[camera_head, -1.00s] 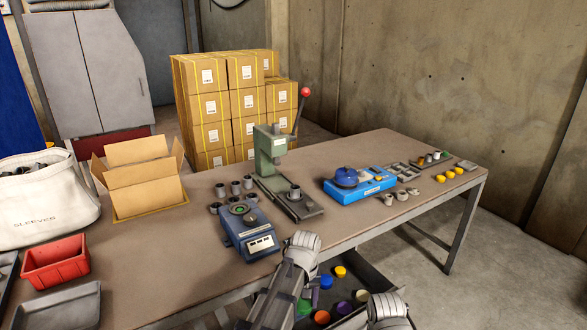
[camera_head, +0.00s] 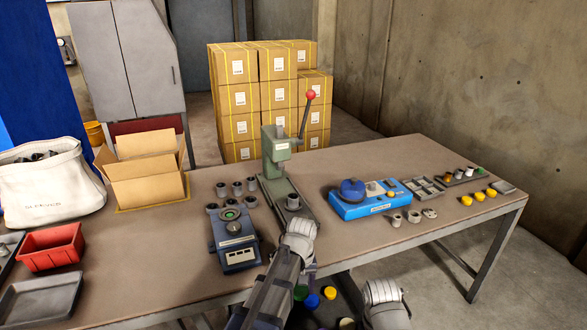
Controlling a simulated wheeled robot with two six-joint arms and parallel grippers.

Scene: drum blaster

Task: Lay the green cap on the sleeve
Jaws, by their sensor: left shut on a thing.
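My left gripper (camera_head: 301,229) is just in front of the press base, close to the sleeve. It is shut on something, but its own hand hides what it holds. A green cap (camera_head: 300,292) lies among coloured caps in the bin below the table's front edge. A small green piece (camera_head: 479,170) shows on the rack at the far right. My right gripper (camera_head: 385,292) is low at the front edge; its fingers cannot be made out.
A blue-grey device (camera_head: 233,240) with several grey sleeves (camera_head: 236,188) behind it stands left of the press. A blue machine (camera_head: 362,198) and several yellow caps (camera_head: 479,197) are to the right. A cardboard box (camera_head: 148,180) and red bin (camera_head: 50,247) stand on the left.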

